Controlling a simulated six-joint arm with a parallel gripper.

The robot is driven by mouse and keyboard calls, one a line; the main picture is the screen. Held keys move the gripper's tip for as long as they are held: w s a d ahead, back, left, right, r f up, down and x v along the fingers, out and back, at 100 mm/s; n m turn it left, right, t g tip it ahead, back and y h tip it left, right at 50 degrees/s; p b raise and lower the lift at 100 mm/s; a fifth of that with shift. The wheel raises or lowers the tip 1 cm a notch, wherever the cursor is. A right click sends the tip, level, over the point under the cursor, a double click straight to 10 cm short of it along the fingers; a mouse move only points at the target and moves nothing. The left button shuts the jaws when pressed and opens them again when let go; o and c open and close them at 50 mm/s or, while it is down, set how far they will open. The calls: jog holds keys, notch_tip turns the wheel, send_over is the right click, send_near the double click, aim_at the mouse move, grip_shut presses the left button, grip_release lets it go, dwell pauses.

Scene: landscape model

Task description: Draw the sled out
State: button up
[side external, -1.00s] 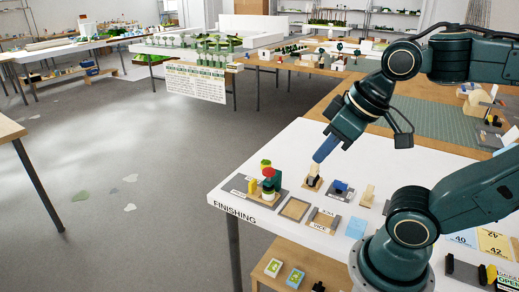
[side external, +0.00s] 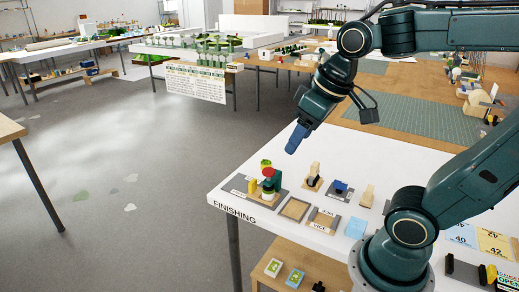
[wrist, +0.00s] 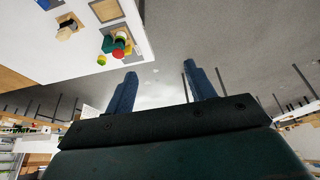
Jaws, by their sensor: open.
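No part can be made out for certain as the sled. On the white table labelled FINISHING stands a dark green device with a red knob (side external: 268,172) on a grey board, a yellow piece (side external: 252,186) beside it. The red knob also shows in the wrist view (wrist: 118,54), at the upper left. My gripper (side external: 294,139) is in the air above and beyond the device, apart from everything. In the wrist view my gripper (wrist: 160,80) has its two fingers spread, with nothing between them.
Open floor lies left of the table.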

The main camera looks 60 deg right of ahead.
jog(key=w+d+f+g, duration=0.1)
jog(key=w+d, duration=0.3)
jog(key=w, duration=0.4)
jog(key=g, duration=0.4)
send_over(253, 181)
notch_tip(253, 181, down, 18)
jog(key=shift+w+r, duration=0.1)
jog(key=shift+r, duration=0.05)
jog(key=shift+f, duration=6.85)
jog(key=shift+c, duration=0.4)
grip_shut()
